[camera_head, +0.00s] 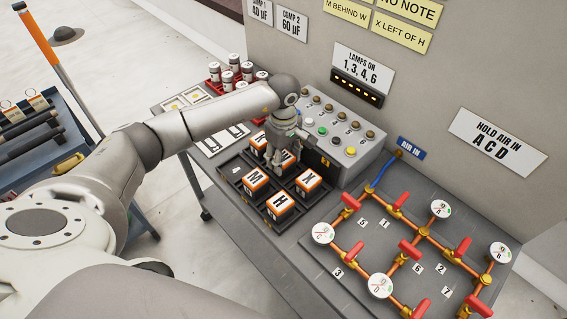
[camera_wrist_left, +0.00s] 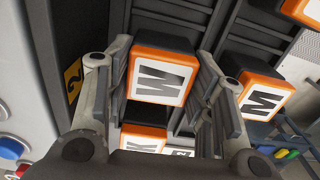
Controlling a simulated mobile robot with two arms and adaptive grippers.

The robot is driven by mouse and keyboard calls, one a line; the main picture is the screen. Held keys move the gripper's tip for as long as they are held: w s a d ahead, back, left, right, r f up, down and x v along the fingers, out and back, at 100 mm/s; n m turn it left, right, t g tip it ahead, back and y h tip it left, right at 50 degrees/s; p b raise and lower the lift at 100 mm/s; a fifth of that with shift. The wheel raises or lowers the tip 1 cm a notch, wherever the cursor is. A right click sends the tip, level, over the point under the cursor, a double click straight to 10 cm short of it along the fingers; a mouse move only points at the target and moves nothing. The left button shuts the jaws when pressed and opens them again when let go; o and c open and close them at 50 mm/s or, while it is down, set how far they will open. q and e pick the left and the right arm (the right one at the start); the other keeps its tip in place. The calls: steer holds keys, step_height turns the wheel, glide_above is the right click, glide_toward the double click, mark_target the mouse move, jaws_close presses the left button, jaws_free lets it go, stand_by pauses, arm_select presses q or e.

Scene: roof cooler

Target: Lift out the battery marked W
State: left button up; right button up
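My left gripper (camera_head: 279,160) reaches down into the black battery tray (camera_head: 234,186). In the left wrist view its fingers (camera_wrist_left: 165,90) stand apart on both sides of an orange-and-black battery (camera_wrist_left: 162,78) whose sideways letter looks like W. Narrow gaps seem to show beside its cap, and it looks seated level with its neighbours. In the head view my gripper largely covers this battery. Batteries marked M (camera_head: 254,179), X (camera_head: 308,181) and H (camera_head: 280,204) stand in front of and beside it in the tray. My right gripper is out of view.
A grey control box (camera_head: 345,158) with coloured buttons stands close behind the tray. A pipe board with red valves (camera_head: 410,248) and gauges is to the right. A red rack of cylinders (camera_head: 230,75) stands at the back left. The table's front strip is bare.

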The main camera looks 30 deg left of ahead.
arm_select(q)
steer(key=c, duration=0.5)
steer(key=shift+r, duration=0.1)
steer(key=shift+c, duration=0.2)
